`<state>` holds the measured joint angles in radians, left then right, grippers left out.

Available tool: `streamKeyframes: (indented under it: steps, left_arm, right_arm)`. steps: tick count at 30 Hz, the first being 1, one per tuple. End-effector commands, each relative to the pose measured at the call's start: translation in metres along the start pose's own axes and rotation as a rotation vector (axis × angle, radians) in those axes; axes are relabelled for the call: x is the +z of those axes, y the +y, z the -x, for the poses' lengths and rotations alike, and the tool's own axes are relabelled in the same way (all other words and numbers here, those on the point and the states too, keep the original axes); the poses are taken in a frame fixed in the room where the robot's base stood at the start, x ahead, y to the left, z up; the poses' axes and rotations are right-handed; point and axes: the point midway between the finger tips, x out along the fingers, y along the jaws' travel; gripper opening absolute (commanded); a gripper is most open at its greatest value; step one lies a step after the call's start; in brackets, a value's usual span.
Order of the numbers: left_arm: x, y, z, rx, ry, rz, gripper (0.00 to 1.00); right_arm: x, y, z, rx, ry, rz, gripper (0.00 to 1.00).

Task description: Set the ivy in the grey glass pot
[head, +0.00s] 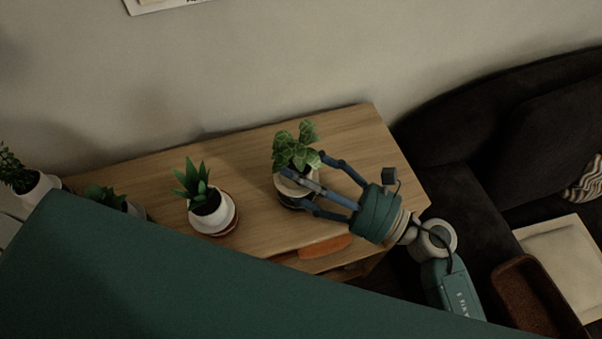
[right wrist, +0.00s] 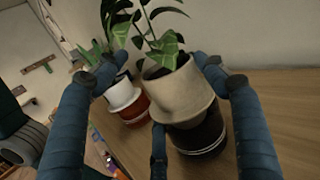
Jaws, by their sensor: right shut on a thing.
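The ivy (head: 297,146) is a leafy green plant in a cream pot, seen in the right wrist view as a tapered pot (right wrist: 180,92). My right gripper (head: 304,184) has its fingers around this cream pot and is shut on it. Directly beneath is a dark, glossy pot (right wrist: 203,138) with a pale line near its base, which looks like the grey glass pot. The cream pot's lower end is at the dark pot's mouth, slightly tilted in the wrist view. I cannot tell how deep it sits. My left gripper is not in view.
A spiky plant in a white pot (head: 207,212) stands on a red-brown base to the left on the wooden cabinet top (head: 250,160). More potted plants (head: 35,185) are at the far left. A dark sofa (head: 450,150) is at the right. The cabinet's back right is clear.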

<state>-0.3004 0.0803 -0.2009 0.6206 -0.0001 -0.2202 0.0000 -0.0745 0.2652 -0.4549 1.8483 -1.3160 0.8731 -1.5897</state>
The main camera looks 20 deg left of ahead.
Motion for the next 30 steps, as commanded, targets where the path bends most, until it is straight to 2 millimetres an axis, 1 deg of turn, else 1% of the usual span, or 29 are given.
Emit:
streamKeyframes:
  steps: [1, 14, 15, 17, 18, 30]
  left_arm:
    - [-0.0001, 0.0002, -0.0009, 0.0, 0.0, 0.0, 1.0]
    - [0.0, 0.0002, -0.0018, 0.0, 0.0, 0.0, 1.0]
    - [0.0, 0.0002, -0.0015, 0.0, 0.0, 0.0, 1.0]
    - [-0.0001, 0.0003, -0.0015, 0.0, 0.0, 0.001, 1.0]
    - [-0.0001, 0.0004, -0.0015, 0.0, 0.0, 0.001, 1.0]
    - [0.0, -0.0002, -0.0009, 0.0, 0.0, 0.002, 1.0]
  right_arm:
    - [-0.012, 0.0003, 0.003, -0.002, 0.024, 0.0, 0.53]
    - [-0.013, -0.0002, 0.0034, -0.004, 0.025, 0.001, 0.53]
    - [-0.0127, -0.0002, 0.0034, -0.004, 0.024, 0.001, 0.76]
    - [-0.0126, -0.0003, 0.0034, -0.004, 0.025, 0.001, 0.88]
    - [-0.0125, -0.0004, 0.0035, -0.004, 0.025, 0.001, 0.92]
    - [-0.0082, -0.0007, 0.002, -0.003, 0.016, 0.001, 0.92]
